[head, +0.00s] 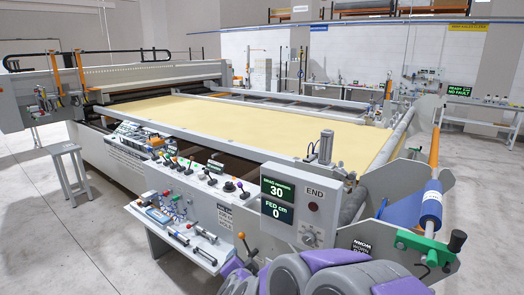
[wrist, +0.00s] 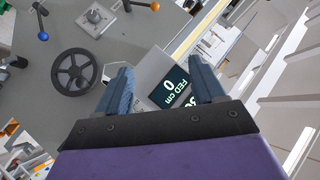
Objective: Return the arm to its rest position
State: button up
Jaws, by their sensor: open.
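My arm shows at the bottom of the head view as grey and purple links (head: 340,277), low in front of the machine's control end. My gripper (wrist: 160,65) shows in the wrist view with its two blue-grey fingers apart and nothing between them that it holds. Beyond the fingers is the display box, its screen (wrist: 172,88) reading FED cm 0. The fingers look apart from it, but the distance is hard to judge. I cannot make out my gripper in the head view.
The quilting gantry's yellow fabric bed (head: 250,120) fills the middle. A control box with END (head: 305,200) and a tool shelf (head: 180,238) stand close in front. A blue roll (head: 430,205) and green-black crank (head: 430,246) are at right. A handwheel (wrist: 75,72) lies left of my fingers. Floor at left (head: 50,240) is clear.

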jog(key=s+r+n+g+y, duration=0.35)
jog(key=s+n+g, duration=0.2)
jog(key=s, duration=0.55)
jog(key=s+d+n+g+h, duration=0.1)
jog(key=s+d+g, duration=0.2)
jog(key=s+d, duration=0.3)
jog(key=s+d+f+n+g+h, duration=0.1)
jog(key=s+d+g+h, duration=0.1)
jog(key=s+d, duration=0.5)
jog(key=s+d+f+n+g+h, duration=0.1)
jog(key=s+d+g, duration=0.3)
jog(key=s, duration=1.2)
jog(key=d, duration=0.2)
jog(key=shift+s+d, duration=0.25)
jog(key=shift+d, duration=0.05)
jog(key=shift+f, duration=0.1)
